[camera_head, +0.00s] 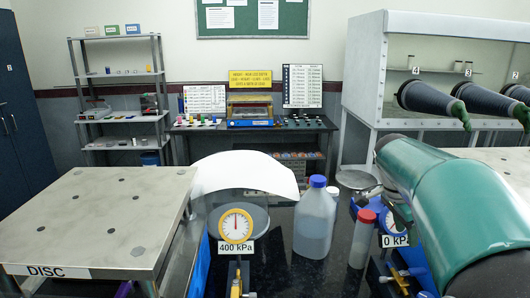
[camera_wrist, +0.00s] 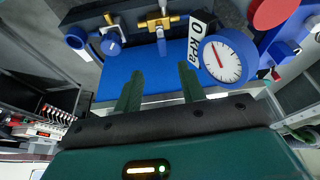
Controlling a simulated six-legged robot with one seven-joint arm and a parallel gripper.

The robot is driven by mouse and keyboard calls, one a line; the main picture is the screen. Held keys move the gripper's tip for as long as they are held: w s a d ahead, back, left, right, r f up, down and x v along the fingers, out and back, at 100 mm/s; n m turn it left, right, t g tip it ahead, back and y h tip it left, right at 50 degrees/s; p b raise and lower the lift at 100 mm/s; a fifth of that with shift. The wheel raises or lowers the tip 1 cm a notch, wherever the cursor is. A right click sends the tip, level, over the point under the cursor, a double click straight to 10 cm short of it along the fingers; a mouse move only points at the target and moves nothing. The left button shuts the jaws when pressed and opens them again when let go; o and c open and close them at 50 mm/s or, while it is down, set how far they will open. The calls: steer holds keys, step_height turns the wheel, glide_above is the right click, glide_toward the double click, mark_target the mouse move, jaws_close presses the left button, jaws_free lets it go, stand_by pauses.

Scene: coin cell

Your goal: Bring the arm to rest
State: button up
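My gripper (camera_wrist: 160,68) shows in the wrist view as two dark green fingers. They stand apart with nothing between them. Beyond the fingertips is a blue panel (camera_wrist: 155,70) with brass fittings (camera_wrist: 158,20) and a round gauge (camera_wrist: 222,58) labelled 0 kPa. I cannot tell whether the fingers touch the panel. In the head view my green arm link fills the right side, and the gripper itself cannot be made out there.
A metal table marked DISC (camera_head: 90,215) stands at the left. A 400 kPa gauge (camera_head: 236,226), a blue-capped bottle (camera_head: 315,222) and a red-capped tube (camera_head: 361,240) stand near my arm. A glove box (camera_head: 440,55), a shelf unit (camera_head: 118,90) and a workbench (camera_head: 250,128) are behind.

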steer(key=s+a+f+n+t+y, duration=0.2)
steer(key=s+a+n, duration=0.7)
steer(key=a, duration=0.2)
steer(key=s+a+f+n+t+y, duration=0.2)
steer(key=s+a+n+t, duration=0.1)
steer(key=s+a+n, duration=0.5)
steer(key=a, duration=0.2)
steer(key=shift+s+a+f+n+t, duration=0.3)
steer(key=shift+s+a+n, duration=0.05)
steer(key=shift+a+n, duration=0.05)
